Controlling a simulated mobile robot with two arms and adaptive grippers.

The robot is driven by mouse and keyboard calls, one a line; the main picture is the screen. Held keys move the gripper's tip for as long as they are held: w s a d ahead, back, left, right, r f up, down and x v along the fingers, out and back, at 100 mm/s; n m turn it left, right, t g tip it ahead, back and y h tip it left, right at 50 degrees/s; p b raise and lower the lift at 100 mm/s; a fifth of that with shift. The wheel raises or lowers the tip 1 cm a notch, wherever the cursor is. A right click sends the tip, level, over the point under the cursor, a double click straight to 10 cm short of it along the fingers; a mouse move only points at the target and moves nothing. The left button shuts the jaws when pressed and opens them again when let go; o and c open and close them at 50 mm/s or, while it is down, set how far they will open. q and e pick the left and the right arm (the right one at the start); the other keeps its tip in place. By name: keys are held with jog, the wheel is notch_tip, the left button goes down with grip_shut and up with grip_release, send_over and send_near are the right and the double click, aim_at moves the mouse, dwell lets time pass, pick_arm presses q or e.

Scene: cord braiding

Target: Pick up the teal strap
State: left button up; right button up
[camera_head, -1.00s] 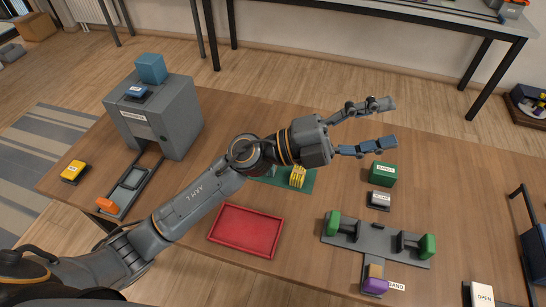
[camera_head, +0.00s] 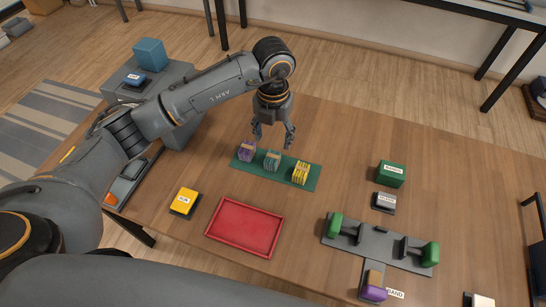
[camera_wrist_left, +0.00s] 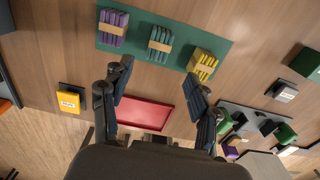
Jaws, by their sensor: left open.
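The teal strap bundle (camera_head: 272,160) lies in the middle of a green mat (camera_head: 312,181), between a purple bundle (camera_head: 247,151) and a yellow bundle (camera_head: 301,173). It has a tan band around it and also shows in the left wrist view (camera_wrist_left: 153,49). My left gripper (camera_head: 273,146) is open, pointing down above the mat near the teal bundle, with nothing between its fingers. In the left wrist view the open fingers (camera_wrist_left: 160,80) stand apart, and the teal bundle shows beyond them, between their directions. My right gripper is not in view.
A red tray (camera_head: 246,229) lies in front of the mat. A yellow button block (camera_head: 184,202) is at its left. A grey fixture with green ends (camera_head: 378,243) stands at the right.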

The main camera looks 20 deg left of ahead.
pick_arm(q)
send_over(272, 156)
jog(key=f, duration=0.4)
jog(key=shift+s+d+f+p, duration=0.2)
jog(key=shift+s+d+p, duration=0.05)
jog(key=shift+p, duration=0.05)
jog(key=shift+w+a+f+p, duration=0.1)
jog(key=shift+f+p, duration=0.35)
jog(key=shift+f, duration=0.85)
jog(key=shift+w+a+f+p, duration=0.1)
jog(key=shift+f+p, duration=0.3)
jog(key=shift+f, duration=0.9)
jog(key=c, duration=1.3)
